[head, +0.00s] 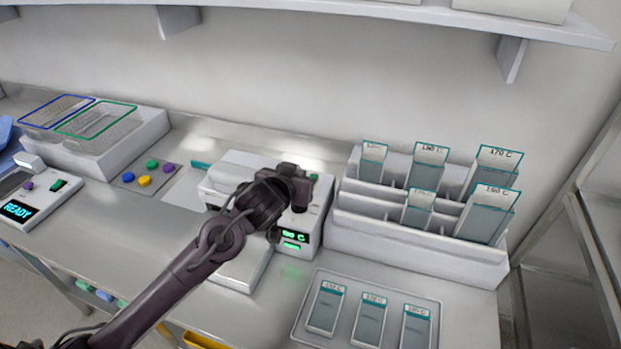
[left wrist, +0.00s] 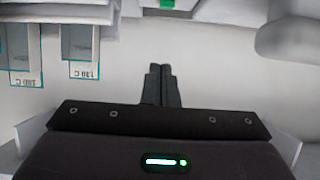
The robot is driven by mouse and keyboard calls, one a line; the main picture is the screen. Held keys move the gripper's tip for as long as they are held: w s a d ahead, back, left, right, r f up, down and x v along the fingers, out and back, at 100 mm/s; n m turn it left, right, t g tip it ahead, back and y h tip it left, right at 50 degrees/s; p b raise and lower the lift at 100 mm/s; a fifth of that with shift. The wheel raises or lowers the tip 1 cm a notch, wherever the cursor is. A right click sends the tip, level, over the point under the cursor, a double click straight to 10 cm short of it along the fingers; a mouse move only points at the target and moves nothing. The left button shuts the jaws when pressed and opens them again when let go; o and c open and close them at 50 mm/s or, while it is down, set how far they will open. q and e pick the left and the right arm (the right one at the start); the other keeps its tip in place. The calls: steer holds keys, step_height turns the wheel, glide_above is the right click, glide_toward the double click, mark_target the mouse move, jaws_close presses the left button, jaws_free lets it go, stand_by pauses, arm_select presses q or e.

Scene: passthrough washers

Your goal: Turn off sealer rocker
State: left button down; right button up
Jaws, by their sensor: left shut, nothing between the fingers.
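The sealer (head: 232,170) is a white box at the middle of the bench. Its front panel has two lit green readouts (head: 292,237), the upper one ending in "C". A small green part, apparently the rocker (head: 314,177), shows at its top right, partly behind my gripper. A green piece, likely the same rocker (left wrist: 167,4), is cut off at the top edge of the left wrist view. My left gripper (head: 299,207) is over the sealer's right front, its fingers (left wrist: 160,70) shut and empty. I cannot tell whether they touch the sealer. My right gripper is out of view.
A white rack (head: 415,240) of labelled pouches stands close right of the sealer. A tray (head: 345,338) with three pouches lies in front. Left are a device reading "READY" (head: 18,210), coloured buttons (head: 144,181) and wire baskets (head: 95,122). A shelf (head: 400,12) hangs above.

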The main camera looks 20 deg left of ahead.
arm_select(q)
steer(key=p+x, duration=0.3)
steer(key=x, duration=0.7)
steer(key=shift+r, duration=0.15)
step_height(320, 180, down, 3)
steer(key=shift+s+f+p, duration=0.15)
steer(key=shift+p, duration=0.8)
steer(key=shift+s+f, duration=0.2)
steer(key=shift+f, duration=0.35)
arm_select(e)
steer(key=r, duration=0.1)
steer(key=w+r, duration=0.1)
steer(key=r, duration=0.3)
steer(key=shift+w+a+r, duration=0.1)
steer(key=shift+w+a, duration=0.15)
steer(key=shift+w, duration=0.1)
arm_select(q)
steer(key=shift+w, duration=0.1)
